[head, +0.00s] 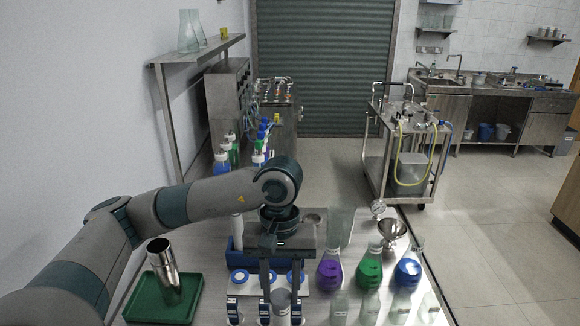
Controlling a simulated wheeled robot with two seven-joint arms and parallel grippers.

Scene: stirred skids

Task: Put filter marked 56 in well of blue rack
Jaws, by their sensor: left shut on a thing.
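My left gripper (281,291) reaches down over the front of the bench, its two fingers pointing downward. It is shut on a small greyish cylindrical piece (281,301), which looks like a filter; its marking cannot be read. The blue rack (237,258) stands just behind the gripper, partly hidden by the gripper body, and its wells are hard to see. A pale plate with blue-ringed round pieces (239,277) lies in front of the blue rack. Several clear tubes with dark blue labels (235,309) stand at the front edge of the picture. My right gripper is not in view.
Flasks with purple (330,273), green (369,274) and blue (407,273) liquid stand right of the gripper, with a metal funnel (391,230) behind. A green tray (165,300) holding a steel cylinder (161,262) is at left.

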